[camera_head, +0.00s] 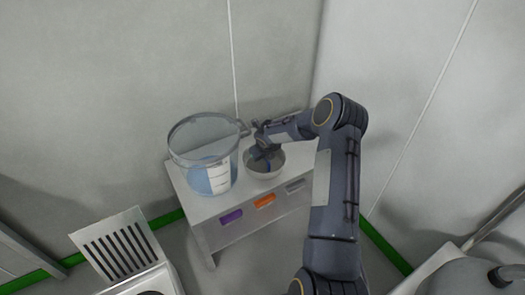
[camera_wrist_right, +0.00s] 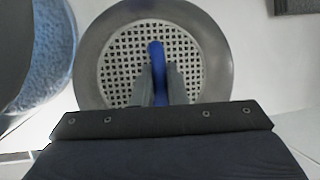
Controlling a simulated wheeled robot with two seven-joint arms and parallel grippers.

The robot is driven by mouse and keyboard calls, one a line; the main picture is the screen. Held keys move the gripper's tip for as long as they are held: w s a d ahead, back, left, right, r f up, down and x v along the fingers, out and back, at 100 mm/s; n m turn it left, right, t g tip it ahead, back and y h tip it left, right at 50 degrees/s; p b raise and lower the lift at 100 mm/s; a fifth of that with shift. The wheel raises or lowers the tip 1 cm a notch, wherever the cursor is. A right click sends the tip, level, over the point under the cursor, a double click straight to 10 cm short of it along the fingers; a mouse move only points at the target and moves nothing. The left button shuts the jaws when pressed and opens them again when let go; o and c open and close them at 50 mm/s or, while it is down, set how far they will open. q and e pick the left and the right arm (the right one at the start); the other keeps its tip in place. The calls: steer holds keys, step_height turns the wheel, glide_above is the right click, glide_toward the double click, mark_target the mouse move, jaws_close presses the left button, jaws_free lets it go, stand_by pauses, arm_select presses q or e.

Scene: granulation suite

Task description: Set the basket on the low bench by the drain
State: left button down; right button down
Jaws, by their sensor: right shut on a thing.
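The basket (camera_head: 267,173) is a round grey bowl with a perforated base and a blue handle. It is at the right part of a low white bench (camera_head: 207,226), over or on its top; I cannot tell whether it touches. My right gripper (camera_head: 262,148) is shut on the blue handle. In the right wrist view the basket (camera_wrist_right: 215,50) lies below the jaws, and the gripper (camera_wrist_right: 158,92) closes around the handle from both sides. No drain can be made out clearly. My left gripper is not in view.
A large clear vessel (camera_head: 205,150) with blue contents and a white label stands on the bench, close left of the basket. Purple (camera_head: 231,217) and orange (camera_head: 265,201) tags mark the bench front. A white slotted panel (camera_head: 120,245) stands front left. Walls close off the back and right.

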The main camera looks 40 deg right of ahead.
steer(key=shift+w+d, duration=0.2)
steer(key=shift+w, duration=0.15)
steer(key=w, duration=0.1)
steer(key=d, duration=0.1)
steer(key=w+f, duration=0.1)
steer(key=shift+w+d+b, duration=0.25)
steer(key=shift+w+b, duration=0.05)
steer(key=shift+w, duration=0.05)
steer(key=shift+f, duration=0.2)
steer(key=shift+f, duration=0.1)
steer(key=c, duration=1.5)
jaws_free()
steer(key=shift+o, duration=0.2)
